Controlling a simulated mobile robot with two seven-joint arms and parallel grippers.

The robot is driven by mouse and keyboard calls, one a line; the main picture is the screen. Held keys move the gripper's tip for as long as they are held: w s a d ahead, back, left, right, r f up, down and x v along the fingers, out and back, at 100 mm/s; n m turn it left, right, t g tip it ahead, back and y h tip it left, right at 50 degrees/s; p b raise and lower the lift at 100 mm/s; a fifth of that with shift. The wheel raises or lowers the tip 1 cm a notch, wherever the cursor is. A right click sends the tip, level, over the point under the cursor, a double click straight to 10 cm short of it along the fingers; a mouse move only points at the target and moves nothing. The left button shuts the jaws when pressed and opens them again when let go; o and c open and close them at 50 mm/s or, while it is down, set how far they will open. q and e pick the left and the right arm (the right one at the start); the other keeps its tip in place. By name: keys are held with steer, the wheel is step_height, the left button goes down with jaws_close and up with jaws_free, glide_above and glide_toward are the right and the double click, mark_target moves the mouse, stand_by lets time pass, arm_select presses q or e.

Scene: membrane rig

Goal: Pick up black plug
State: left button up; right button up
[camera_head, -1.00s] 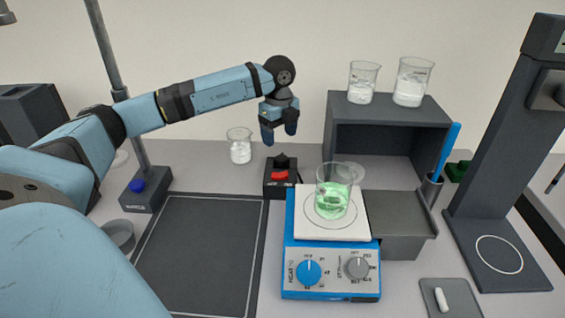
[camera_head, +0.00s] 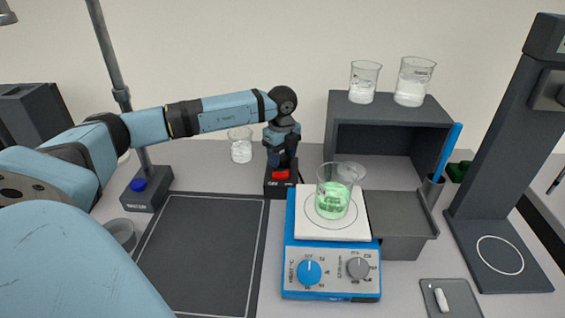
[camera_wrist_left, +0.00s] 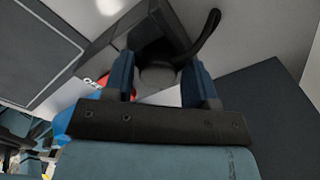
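The black plug (camera_wrist_left: 158,50) sits on the black socket box (camera_head: 280,189), which has a red switch (camera_head: 280,174). Its cord curves away to the upper right in the left wrist view. My left gripper (camera_head: 280,158) points down right over the box and mostly hides the plug in the head view. In the left wrist view its two blue fingers (camera_wrist_left: 162,82) stand apart, one on each side of the plug, with gaps showing. My right gripper is not in view.
A blue hotplate (camera_head: 331,270) carries a beaker of green liquid (camera_head: 333,200) just to the right of the box. A beaker of white powder (camera_head: 240,150) stands behind left. A dark shelf (camera_head: 390,115) stands behind right. A dark mat (camera_head: 200,250) lies in front left.

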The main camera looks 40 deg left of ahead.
arm_select(q)
steer(key=c, duration=0.7)
steer(key=shift+r, duration=0.1)
